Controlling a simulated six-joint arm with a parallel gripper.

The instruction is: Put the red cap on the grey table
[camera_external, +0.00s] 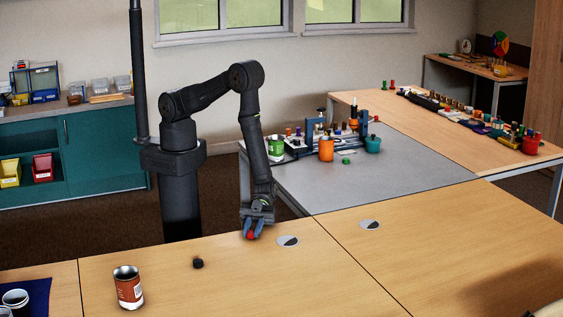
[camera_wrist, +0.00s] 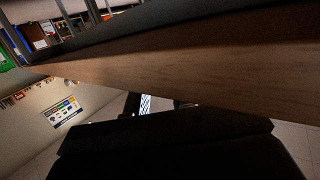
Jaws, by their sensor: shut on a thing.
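The red cap (camera_external: 250,235) is between the fingers of my gripper (camera_external: 251,228) in the external view. The gripper is shut on it and points down at the back edge of the front wooden table. I cannot tell whether the cap touches the wood. The grey table (camera_external: 400,180) stands behind and to the right of the gripper. In the wrist view a dark shape fills the lower part, and the cap does not show.
On the grey table stand an orange container (camera_external: 326,149), a teal pot (camera_external: 373,144), a green can (camera_external: 275,148) and a rack. A small green cap (camera_external: 346,162) lies there. Its front right is bare. A black cap (camera_external: 198,263) and a tin (camera_external: 129,288) are on the wooden table (camera_external: 330,285).

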